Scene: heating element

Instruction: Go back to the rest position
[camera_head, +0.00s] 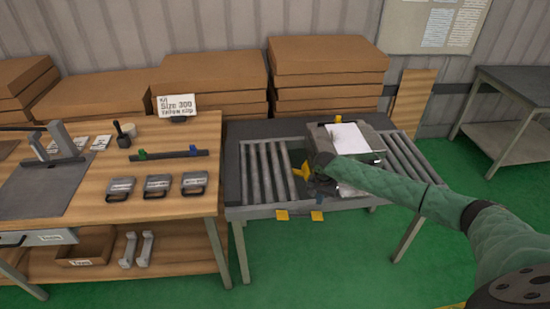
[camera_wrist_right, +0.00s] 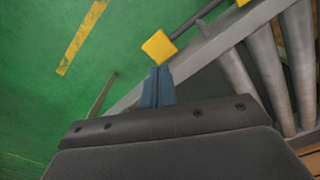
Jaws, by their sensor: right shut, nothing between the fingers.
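My right arm comes in from the right in the head view, and its right gripper (camera_head: 318,190) is over the front part of the roller table (camera_head: 232,170), in front of a grey boxy unit (camera_head: 378,147). The arm hides part of the unit and of the rollers. In the right wrist view the blue fingers of the right gripper (camera_wrist_right: 157,88) are together with nothing between them. A yellow block (camera_wrist_right: 158,46) shows just beyond their tips; I cannot tell whether they touch. My left gripper is not in view.
A wooden workbench (camera_head: 75,205) stands left, with several labelled grey blocks, a dark bar (camera_head: 168,155) and a sign (camera_head: 176,105). Stacked cardboard boxes (camera_head: 325,60) stand behind. A grey table (camera_head: 515,85) is at the far right. Green floor (camera_head: 340,255) is free in front.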

